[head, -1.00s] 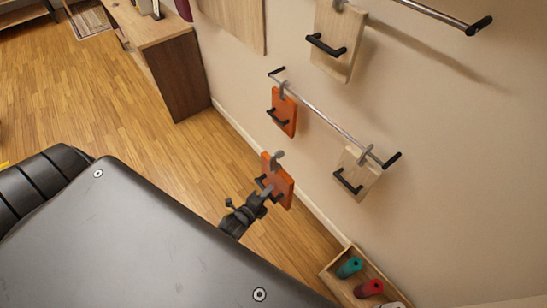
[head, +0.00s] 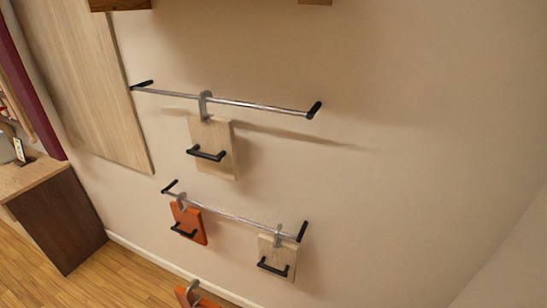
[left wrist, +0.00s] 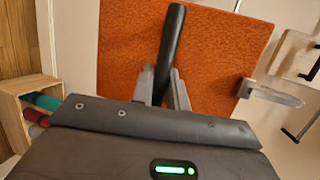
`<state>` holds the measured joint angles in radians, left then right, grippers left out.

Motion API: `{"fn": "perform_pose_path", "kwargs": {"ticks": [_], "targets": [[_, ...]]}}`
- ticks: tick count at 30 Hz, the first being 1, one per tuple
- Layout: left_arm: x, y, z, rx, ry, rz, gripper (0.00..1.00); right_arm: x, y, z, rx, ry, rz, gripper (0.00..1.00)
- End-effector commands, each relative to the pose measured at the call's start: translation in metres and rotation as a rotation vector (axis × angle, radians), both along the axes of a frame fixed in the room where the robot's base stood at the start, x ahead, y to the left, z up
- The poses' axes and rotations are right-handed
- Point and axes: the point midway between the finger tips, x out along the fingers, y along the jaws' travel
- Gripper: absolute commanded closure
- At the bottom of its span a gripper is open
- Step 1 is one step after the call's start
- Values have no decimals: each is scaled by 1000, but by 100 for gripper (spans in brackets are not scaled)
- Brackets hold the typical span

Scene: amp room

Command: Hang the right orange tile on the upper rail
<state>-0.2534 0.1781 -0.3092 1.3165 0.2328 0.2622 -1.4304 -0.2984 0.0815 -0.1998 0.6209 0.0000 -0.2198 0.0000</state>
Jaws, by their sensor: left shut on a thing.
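My left gripper (left wrist: 162,88) is shut on the black handle (left wrist: 171,45) of an orange tile (left wrist: 125,50). The tile's grey hook (left wrist: 272,93) points right in the left wrist view. In the head view only the top of this held tile (head: 204,302) and its hook (head: 192,290) show at the bottom edge, apart from both rails. The upper rail (head: 265,106) carries one pale wooden tile (head: 214,135) near its middle. The lower rail (head: 232,216) carries another orange tile (head: 189,219) at left and a pale tile (head: 270,251) at right. My right gripper is out of view.
The upper rail is bare on both sides of its pale tile. A large wooden panel (head: 85,75) is on the wall at left, above a wooden cabinet (head: 60,220). A wooden box (left wrist: 12,90) with coloured cylinders shows at left in the left wrist view.

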Motion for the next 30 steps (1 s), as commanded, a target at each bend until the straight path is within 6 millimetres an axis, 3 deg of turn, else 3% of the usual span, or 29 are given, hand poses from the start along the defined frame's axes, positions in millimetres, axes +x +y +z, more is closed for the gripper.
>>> {"fn": "perform_pose_path", "kwargs": {"ticks": [8, 13, 18, 25, 30], "targets": [[25, -57, 47, -8, -15, -84, 100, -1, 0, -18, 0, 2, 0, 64], [36, -103, 98, -6, -19, -178, 100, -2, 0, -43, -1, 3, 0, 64], [32, -144, 161, -7, -21, -285, 100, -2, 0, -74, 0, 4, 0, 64], [17, -174, 229, -5, -21, -388, 100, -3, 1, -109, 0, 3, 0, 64], [17, -182, 239, -1, -10, -413, 100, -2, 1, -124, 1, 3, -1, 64]]}}
